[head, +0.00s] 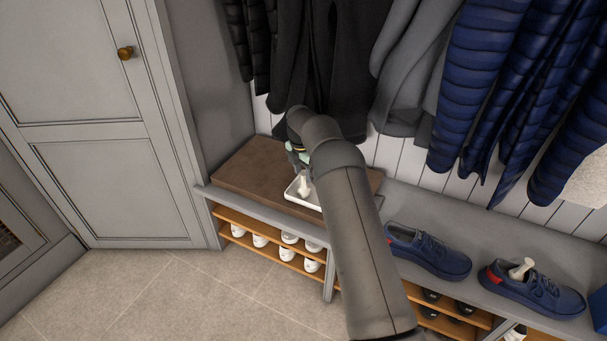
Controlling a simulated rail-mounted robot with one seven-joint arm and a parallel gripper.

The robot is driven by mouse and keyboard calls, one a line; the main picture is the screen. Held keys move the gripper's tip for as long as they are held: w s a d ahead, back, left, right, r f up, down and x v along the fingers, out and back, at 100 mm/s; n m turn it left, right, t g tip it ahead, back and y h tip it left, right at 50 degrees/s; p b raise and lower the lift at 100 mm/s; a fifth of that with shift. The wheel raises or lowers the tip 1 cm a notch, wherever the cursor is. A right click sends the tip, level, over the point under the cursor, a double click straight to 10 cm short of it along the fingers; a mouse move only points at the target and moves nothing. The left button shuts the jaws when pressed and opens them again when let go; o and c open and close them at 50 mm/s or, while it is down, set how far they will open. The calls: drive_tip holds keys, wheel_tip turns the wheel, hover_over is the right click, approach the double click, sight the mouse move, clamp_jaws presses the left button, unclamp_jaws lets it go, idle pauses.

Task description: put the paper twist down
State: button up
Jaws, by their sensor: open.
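A white paper twist (304,186) stands roughly upright at the small white tray (290,196) on the brown board of the bench. My gripper (303,171) is open, just above and around the top of this twist. My arm hides part of the tray, and I cannot tell whether a finger touches the twist. Another white paper twist (522,268) pokes up from the opening of the right blue shoe (537,289).
The other blue shoe (428,250) sits on the grey bench top, right of my arm. Dark, grey and blue coats (480,90) hang close behind. White shoes (290,238) fill the rack below. The brown board (248,172) is clear left of the tray.

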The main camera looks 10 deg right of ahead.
wheel_tip(320, 180, up, 11)
drive_tip(key=p, duration=0.1)
drive_tip(key=s+r+m, duration=0.5)
drive_tip(key=s+r, duration=0.2)
drive_tip(key=s, duration=0.1)
drive_tip(key=s+r+m, duration=0.2)
drive_tip(key=s+m, duration=0.2)
drive_tip(key=s, duration=0.4)
drive_tip(key=s+r+m, duration=0.2)
drive_tip(key=s+m, duration=0.2)
drive_tip(key=s, duration=0.4)
drive_tip(key=s+f+m, duration=0.2)
drive_tip(key=s+m, duration=0.3)
drive_tip(key=s, duration=0.7)
drive_tip(key=s+f+m, duration=0.3)
drive_tip(key=s+m, duration=0.3)
drive_tip(key=s, duration=0.7)
drive_tip(key=shift+s+d+f+g+y, duration=0.15)
drive_tip(key=shift+s+f+g+y, duration=0.05)
drive_tip(key=shift+g+y, duration=0.1)
